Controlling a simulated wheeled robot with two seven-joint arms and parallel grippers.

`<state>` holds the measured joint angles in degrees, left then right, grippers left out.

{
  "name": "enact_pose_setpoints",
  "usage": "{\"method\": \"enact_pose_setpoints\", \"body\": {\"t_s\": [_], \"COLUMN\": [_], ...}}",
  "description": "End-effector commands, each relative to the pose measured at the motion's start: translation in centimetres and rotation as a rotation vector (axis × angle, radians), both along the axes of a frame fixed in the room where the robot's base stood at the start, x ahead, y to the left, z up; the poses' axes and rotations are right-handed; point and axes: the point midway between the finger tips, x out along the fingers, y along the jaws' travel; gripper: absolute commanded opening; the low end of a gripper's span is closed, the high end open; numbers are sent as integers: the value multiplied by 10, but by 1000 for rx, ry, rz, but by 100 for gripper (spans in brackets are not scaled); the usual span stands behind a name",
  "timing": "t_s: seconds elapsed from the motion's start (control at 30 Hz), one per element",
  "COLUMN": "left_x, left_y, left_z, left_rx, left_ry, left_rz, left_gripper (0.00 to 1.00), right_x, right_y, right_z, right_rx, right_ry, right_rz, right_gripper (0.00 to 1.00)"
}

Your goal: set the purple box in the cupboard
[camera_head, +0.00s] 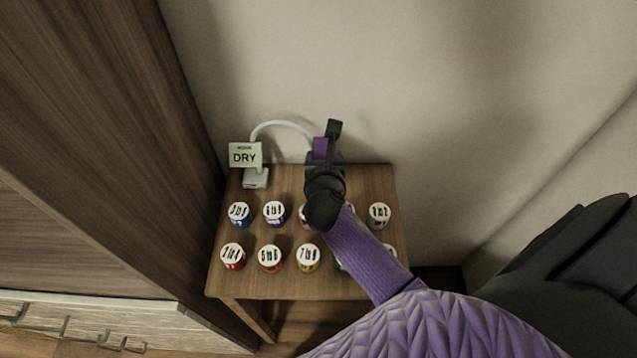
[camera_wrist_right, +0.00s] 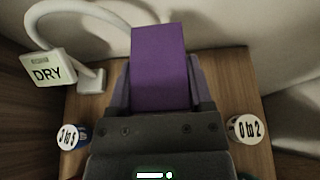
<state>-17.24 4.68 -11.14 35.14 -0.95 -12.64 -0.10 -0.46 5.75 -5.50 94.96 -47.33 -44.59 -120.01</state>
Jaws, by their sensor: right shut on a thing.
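The purple box (camera_head: 320,147) is between the fingers of my right gripper (camera_head: 326,155), at the back of the small wooden table. In the right wrist view the purple box (camera_wrist_right: 160,65) stands up between the two dark fingers of my gripper (camera_wrist_right: 163,98), which is shut on it. I cannot tell whether the box touches the tabletop. A tall dark wooden cabinet (camera_head: 95,110) stands at the left; I see only its side and front faces, no opening. My left gripper is not in view.
Several small round jars with labelled white lids, such as the blue one (camera_head: 239,214), stand in rows on the table (camera_head: 226,280). A white lamp-like stand with a DRY sign (camera_head: 245,156) is at the back left. My right forearm hides some jars. A pale wall (camera_head: 440,90) is behind.

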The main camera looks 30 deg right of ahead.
Motion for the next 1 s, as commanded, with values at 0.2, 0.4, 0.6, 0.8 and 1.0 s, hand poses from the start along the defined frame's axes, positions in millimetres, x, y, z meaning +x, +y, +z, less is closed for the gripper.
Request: {"method": "enact_pose_setpoints", "body": {"t_s": [0.2, 0.4, 0.6, 0.8, 1.0], "left_x": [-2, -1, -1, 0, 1], "left_y": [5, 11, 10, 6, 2], "left_z": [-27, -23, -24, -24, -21], "left_rx": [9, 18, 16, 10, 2], "left_ry": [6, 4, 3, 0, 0], "left_rz": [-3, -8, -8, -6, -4], "left_gripper": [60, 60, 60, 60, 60], "right_x": [0, 0, 0, 0, 0], "right_y": [0, 0, 1, 1, 1], "right_z": [-41, -38, -41, -41, -36], "right_rx": [0, -1, -2, -2, -1], "right_ry": [1, -2, -1, -1, -2], "right_rz": [0, 2, 1, 1, 2], "right_gripper": [0, 0, 76, 100, 100]}}
